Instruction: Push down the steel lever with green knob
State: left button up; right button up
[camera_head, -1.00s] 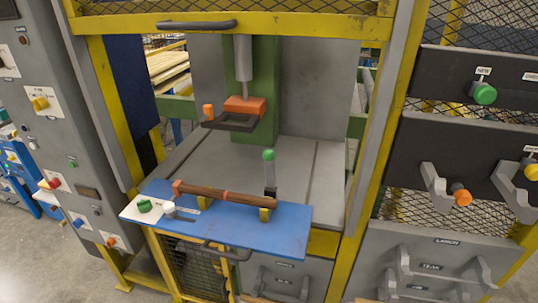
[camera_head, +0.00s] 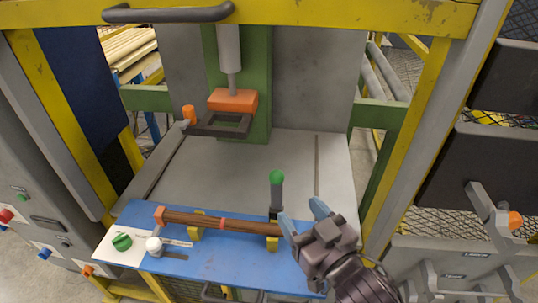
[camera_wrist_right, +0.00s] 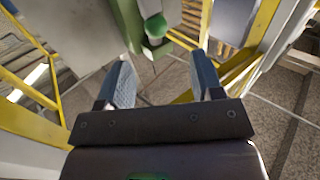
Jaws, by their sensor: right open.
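The steel lever (camera_head: 276,200) stands upright at the back edge of the blue board, with a green knob (camera_head: 276,178) on top. My right gripper (camera_head: 302,214) is open and empty, to the right of the lever and a little nearer me, its fingers pointing toward the back. In the head view a gap shows between the fingers and the knob. My left gripper is not in view.
A turned wood spindle (camera_head: 200,220) lies in yellow supports on the blue board (camera_head: 215,262). A green knob (camera_head: 122,241) and a white knob (camera_head: 154,245) sit at the board's left. An orange press head (camera_head: 232,101) hangs above the grey bed. Yellow posts frame the opening.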

aim_at(280, 183)
jog(key=shift+m+h, duration=0.3)
jog(key=shift+m, duration=0.4)
jog(key=x, duration=0.5)
jog(key=p+x, duration=0.1)
jog(key=x, duration=0.4)
jog(key=shift+w+r, duration=0.2)
jog(key=shift+w, duration=0.1)
grip_shut()
